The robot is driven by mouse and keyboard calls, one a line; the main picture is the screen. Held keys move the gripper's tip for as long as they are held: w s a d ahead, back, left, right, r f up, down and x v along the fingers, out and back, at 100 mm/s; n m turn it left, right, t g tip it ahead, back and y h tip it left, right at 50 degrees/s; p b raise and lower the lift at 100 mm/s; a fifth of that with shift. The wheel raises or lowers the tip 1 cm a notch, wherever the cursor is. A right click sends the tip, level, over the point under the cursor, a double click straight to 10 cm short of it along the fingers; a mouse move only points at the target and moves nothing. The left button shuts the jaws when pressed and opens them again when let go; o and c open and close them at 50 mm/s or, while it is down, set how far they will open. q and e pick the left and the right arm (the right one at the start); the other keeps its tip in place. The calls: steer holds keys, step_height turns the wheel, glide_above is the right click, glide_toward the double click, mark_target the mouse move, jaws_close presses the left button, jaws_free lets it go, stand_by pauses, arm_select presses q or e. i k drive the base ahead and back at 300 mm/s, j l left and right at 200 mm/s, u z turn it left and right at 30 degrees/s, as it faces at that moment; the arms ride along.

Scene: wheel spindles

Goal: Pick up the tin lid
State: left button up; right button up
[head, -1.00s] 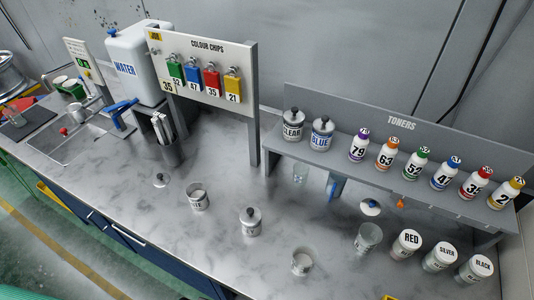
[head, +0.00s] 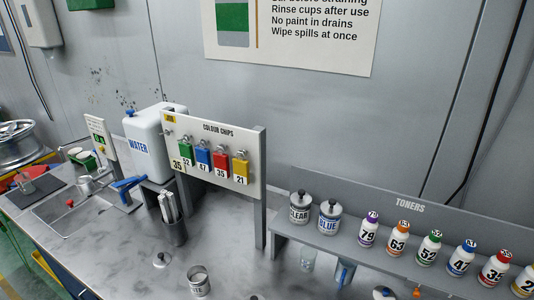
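A loose tin lid (head: 161,260) with a dark knob lies on the grey marbled counter at the lower middle-left of the head view. An open tin (head: 199,282) stands just right of it, its label only partly readable. Another loose lid (head: 384,292) shows at the bottom edge, below the toner shelf and partly cut off. Neither of my grippers is in view.
A brush holder (head: 174,232) stands behind the lid, below the colour chip board (head: 216,151). The water container (head: 150,147) and sink (head: 75,212) are at left. The toner shelf (head: 345,250) with lidded tins and bottles is at right.

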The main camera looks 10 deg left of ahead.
mark_target(162, 260)
steer(key=k+j+u, duration=0.15)
steer(key=u, duration=0.3)
steer(key=j+u, duration=0.4)
